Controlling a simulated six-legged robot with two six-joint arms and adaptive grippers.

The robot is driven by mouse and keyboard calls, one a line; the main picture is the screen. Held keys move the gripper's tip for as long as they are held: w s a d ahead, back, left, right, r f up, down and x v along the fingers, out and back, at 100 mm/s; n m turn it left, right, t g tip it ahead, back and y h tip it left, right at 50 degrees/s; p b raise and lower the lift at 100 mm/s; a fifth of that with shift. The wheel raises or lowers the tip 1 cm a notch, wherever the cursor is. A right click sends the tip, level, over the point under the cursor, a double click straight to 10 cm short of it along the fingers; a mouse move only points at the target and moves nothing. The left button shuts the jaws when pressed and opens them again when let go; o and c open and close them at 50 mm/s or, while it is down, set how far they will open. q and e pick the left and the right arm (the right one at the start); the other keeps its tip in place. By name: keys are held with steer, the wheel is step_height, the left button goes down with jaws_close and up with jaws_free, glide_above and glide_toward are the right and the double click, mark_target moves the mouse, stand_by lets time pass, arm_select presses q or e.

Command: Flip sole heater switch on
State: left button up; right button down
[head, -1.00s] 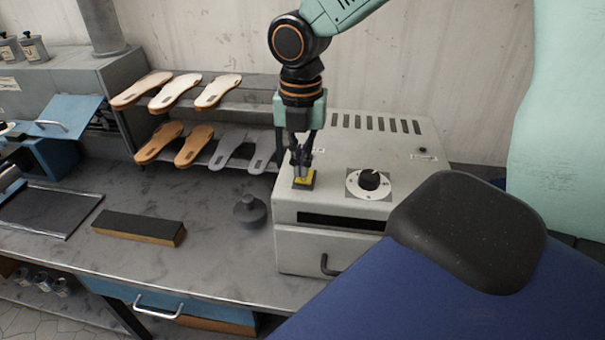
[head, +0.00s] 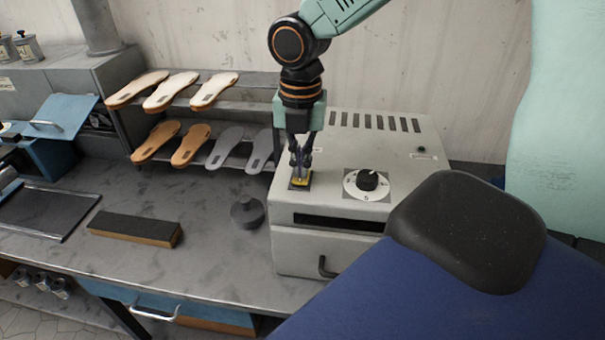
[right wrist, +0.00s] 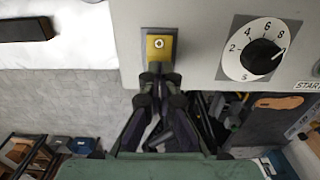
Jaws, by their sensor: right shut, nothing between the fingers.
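The sole heater (head: 285,215) is a light grey box on the right of the bench. Its switch (head: 300,183) has a yellow plate on a dark base, on the top left of the heater. In the right wrist view the yellow switch plate (right wrist: 161,55) shows a small round metal lever end. Which way the lever lies I cannot tell. My right gripper (head: 301,162) points down at the switch, shut and empty. In the right wrist view its fingertips (right wrist: 161,78) are at the plate's near edge; whether they touch the lever is unclear. My left gripper is out of view.
A numbered dial (head: 367,183) sits right of the switch; it also shows in the right wrist view (right wrist: 262,56). A dark round knobbed piece (head: 248,212) and a sanding block (head: 135,229) lie on the bench. A rack (head: 225,105) holds several soles behind.

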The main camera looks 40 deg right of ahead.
steer(key=shift+s+a+f, duration=0.1)
steer(key=shift+s+a, duration=0.05)
steer(key=shift+a, duration=0.25)
steer(key=shift+d+f, duration=0.35)
steer(key=shift+a, duration=0.3)
